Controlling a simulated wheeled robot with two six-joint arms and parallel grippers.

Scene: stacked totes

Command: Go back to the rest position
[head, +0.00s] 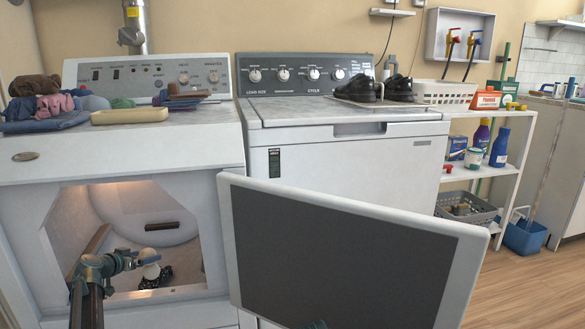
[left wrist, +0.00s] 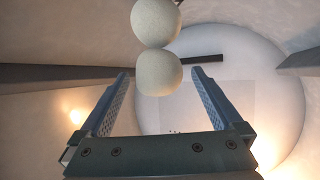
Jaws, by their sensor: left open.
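My left gripper (head: 136,262) reaches through the open front of the left machine (head: 120,153) into its lit drum. In the left wrist view its two fingers (left wrist: 161,80) are apart, with nothing held between them. Two pale round balls (left wrist: 157,52) show beyond the fingertips, one above the other in the picture. Only a small teal piece, perhaps of my right gripper (head: 318,324), shows at the bottom edge of the head view.
The open machine door (head: 345,258) with its dark panel stands out in front, right of the opening. A white washer (head: 345,150) carries dark shoes (head: 380,88). Folded cloths and a tray (head: 130,116) lie on the left machine. Shelves (head: 485,168) and wooden floor are at right.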

